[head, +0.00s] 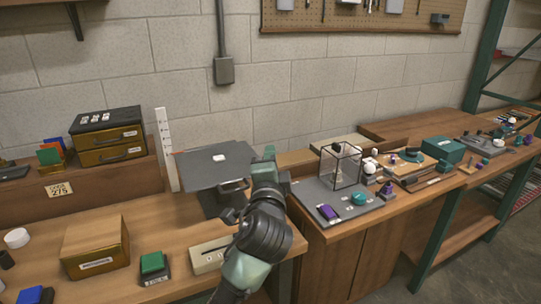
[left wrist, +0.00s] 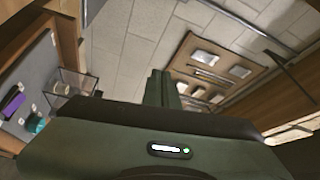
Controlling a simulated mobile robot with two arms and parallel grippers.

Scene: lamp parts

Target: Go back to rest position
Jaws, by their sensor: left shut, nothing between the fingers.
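My left gripper (head: 268,153) is raised in the middle of the head view, in front of the wall and near the right edge of a dark grey raised panel (head: 215,165). It is shut and empty. In the left wrist view its fingers (left wrist: 160,88) are together and point toward the wall. My right gripper is in neither view. On the right bench a grey mat (head: 315,200) bears a clear framed box (head: 341,165), a purple piece (head: 328,213) and a teal piece (head: 359,198).
The left bench holds a wooden box (head: 95,248), a green block on a dark base (head: 152,265) and a pale slotted block (head: 210,255). A drawer unit (head: 107,138) stands behind. A pegboard (head: 365,15) hangs on the wall. Several lamp parts lie farther right.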

